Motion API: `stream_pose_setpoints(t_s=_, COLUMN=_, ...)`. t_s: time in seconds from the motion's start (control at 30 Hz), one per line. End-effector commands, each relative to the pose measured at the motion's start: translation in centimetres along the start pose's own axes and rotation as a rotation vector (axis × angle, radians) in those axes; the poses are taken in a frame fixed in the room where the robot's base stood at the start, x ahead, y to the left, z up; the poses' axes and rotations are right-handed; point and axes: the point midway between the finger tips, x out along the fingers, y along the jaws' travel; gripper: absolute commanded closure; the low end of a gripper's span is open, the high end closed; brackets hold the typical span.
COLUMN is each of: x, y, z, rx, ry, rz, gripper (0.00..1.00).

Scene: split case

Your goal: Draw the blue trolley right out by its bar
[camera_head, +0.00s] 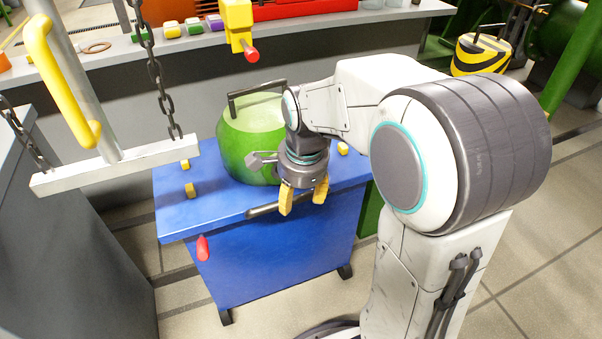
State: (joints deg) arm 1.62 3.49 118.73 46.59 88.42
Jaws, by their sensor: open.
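The blue trolley (275,255) stands on small dark feet or casters on the tiled floor, between a grey cabinet and my arm. Its dark bar (262,209) runs along the top of its near side; its right part is partly hidden behind my gripper. My gripper (304,202) points down at the bar with its yellow fingertips apart. The fingers appear at the bar's right part; I cannot tell whether they straddle it or touch it. Nothing shows held between them.
A green round vessel (243,149) with a dark handle sits on the trolley among small yellow blocks. A red handle (202,248) sticks out at the trolley's front left. A white beam (120,166) hangs on chains at left. Tiled floor at lower right is open.

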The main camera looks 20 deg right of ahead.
Motion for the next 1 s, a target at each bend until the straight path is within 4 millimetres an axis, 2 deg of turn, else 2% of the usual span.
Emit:
stream_pose_setpoints(t_s=0.2, x=-3.9, y=-0.1, z=0.0, rx=0.000, ry=0.000, rz=-0.004, gripper=0.45)
stream_pose_setpoints(t_s=0.5, x=-7.6, y=0.0, z=0.0, rx=0.000, ry=0.000, rz=0.000, gripper=0.45)
stream_pose_setpoints(t_s=0.7, x=-8.5, y=0.0, z=0.0, rx=0.000, ry=0.000, rz=0.002, gripper=0.45)
stream_pose_setpoints(t_s=1.0, x=-8.6, y=0.1, z=0.0, rx=0.000, ry=0.000, rz=0.003, gripper=0.45)
